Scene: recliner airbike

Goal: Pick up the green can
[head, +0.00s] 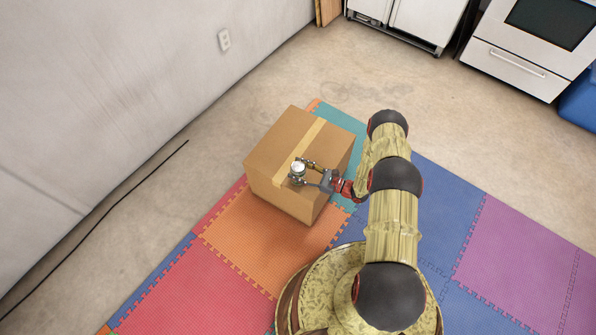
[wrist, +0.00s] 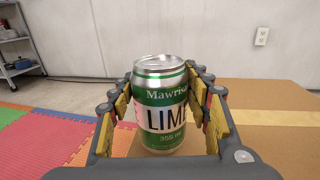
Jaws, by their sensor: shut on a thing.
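The green can (wrist: 160,104) stands upright in the wrist view, with a silver top and a white "LIME" label. In the head view only its pale round top (head: 298,167) shows clearly, over the cardboard box. My gripper (head: 299,173) has a finger on each side of the can and is shut on it; the fingers also flank it in the wrist view (wrist: 160,112). The can is at the box top, and I cannot tell whether its base touches the cardboard.
The closed cardboard box (head: 285,138) sits on colored foam mats (head: 255,232). A wall with an outlet (head: 224,40) runs along the left. A white oven (head: 520,60) and a cabinet stand at the back right. Bare concrete floor lies behind the box.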

